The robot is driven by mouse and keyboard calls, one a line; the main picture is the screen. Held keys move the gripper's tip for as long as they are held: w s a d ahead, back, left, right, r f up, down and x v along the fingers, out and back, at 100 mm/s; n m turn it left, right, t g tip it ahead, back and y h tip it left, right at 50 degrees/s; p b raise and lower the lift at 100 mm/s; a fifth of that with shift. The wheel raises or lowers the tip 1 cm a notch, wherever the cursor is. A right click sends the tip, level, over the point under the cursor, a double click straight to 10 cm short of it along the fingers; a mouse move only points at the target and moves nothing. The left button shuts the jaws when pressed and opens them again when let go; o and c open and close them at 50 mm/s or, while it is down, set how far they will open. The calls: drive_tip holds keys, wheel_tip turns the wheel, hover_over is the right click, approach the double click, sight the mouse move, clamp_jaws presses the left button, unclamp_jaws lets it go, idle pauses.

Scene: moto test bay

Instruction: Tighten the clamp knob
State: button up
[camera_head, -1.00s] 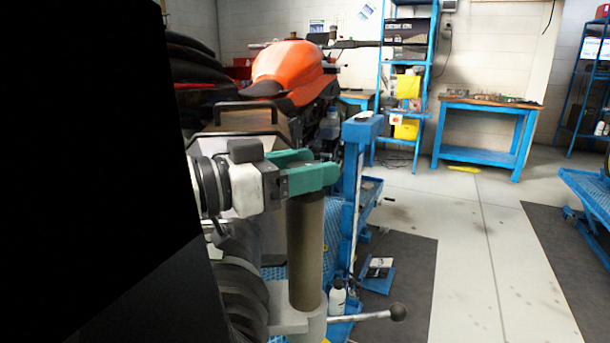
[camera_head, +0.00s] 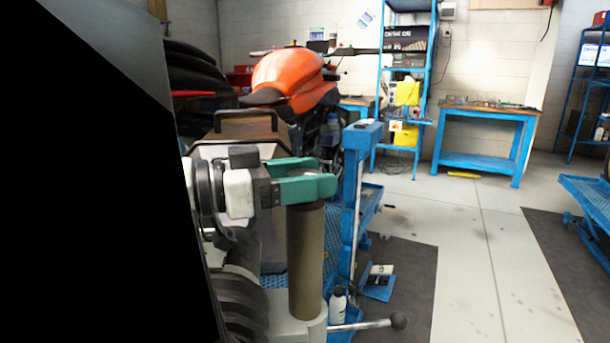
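A lever with a dark ball knob (camera_head: 398,320) sticks out to the right from a light grey base at the bottom. It is the only knob I can make out, and I cannot tell if it is the clamp's. An upright brown cylinder (camera_head: 305,262) stands on that base. My gripper (camera_head: 318,172), with teal fingers, is at the cylinder's top, well above and left of the ball knob. The fingers are apart with a gap between them, and nothing shows held. The near finger hides the cylinder's top, so contact there cannot be told.
A blue post (camera_head: 352,200) stands just right of the gripper. An orange motorcycle (camera_head: 290,70) is behind. A white bottle (camera_head: 337,305) stands near the lever. A blue workbench (camera_head: 480,162) and shelf are at the back. Open floor lies to the right. Black covers the left side.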

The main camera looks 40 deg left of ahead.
drive_tip(key=shift+o, duration=1.2)
drive_tip(key=v, duration=1)
drive_tip(key=shift+s+a, duration=0.25)
drive_tip(key=shift+s, duration=0.05)
